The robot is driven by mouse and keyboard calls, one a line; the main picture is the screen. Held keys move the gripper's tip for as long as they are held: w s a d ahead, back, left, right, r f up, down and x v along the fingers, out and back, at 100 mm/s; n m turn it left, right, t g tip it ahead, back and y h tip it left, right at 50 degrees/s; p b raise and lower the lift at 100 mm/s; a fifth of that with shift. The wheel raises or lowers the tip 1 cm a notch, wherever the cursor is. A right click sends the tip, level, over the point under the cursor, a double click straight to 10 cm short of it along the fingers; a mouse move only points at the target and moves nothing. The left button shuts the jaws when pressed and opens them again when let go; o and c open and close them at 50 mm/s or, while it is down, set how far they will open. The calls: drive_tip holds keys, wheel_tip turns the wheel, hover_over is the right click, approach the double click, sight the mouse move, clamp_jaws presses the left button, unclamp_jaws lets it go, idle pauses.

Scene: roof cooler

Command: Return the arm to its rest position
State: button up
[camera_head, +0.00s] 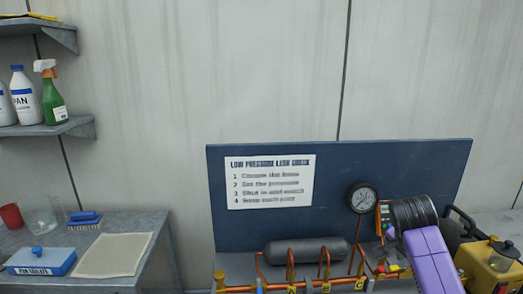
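A purple piece with a dark ribbed cylinder at its upper end stands in front of the blue panel at the lower right. It looks like part of my arm, and it runs out of the bottom of the picture. No gripper fingers can be made out, so I cannot see whether my gripper is open, shut or holding something.
A blue panel (335,215) carries an instruction sheet (270,182) and a round gauge (362,198). Below are a dark grey cylinder (305,251) and copper pipes (290,270). A yellow tool (490,262) stands at right. The left bench (150,235) holds a blue box (42,262) and cloth (113,255).

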drive_tip(key=w+a+f+n+t+y, duration=0.1)
drive_tip(key=w+a+n+t+y, duration=0.1)
drive_tip(key=a+n+t, duration=0.65)
drive_tip(key=s+a+f+t, duration=0.1)
drive_tip(key=s+a+t, duration=0.2)
drive_tip(key=s+a, duration=0.35)
drive_tip(key=s+a+n+y, duration=0.1)
drive_tip(key=s+a+n, duration=0.1)
drive_tip(key=s, duration=2)
drive_tip(key=s+a+n+y, duration=0.1)
drive_tip(key=s+a+n, duration=0.2)
drive_tip(key=s, duration=1.9)
drive_tip(key=shift+s+a+r+y, duration=0.2)
drive_tip(key=shift+a+r+y, duration=0.15)
drive_tip(key=shift+a, duration=0.35)
drive_tip(key=shift+g, duration=0.25)
